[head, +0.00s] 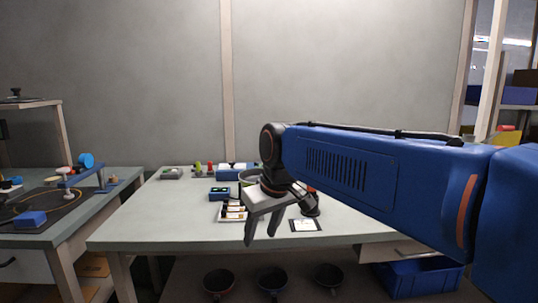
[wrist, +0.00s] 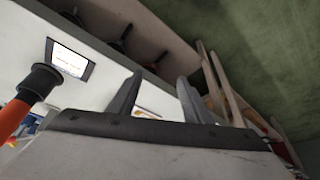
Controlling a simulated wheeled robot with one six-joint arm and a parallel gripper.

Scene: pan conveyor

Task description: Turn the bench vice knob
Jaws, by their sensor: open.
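I cannot make out a bench vice or its knob for certain in either view. My gripper (head: 262,232) is above the front part of the middle bench (head: 150,225), fingers pointing down. In the wrist view the two fingers (wrist: 160,82) stand apart with nothing between them. A dark-based piece with a red-orange part (head: 309,207) stands just right of my gripper, partly behind my arm. A red-orange rod with a black collar (wrist: 38,82) shows at the left of the wrist view. My arm hides part of the bench behind it.
Several small items stand along the bench's back, including a blue box (head: 232,173). A white card (head: 305,225) lies near the front edge. Pans (head: 272,280) sit below. A left bench (head: 105,186) carries a blue round part (head: 86,160). The middle bench's left front is clear.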

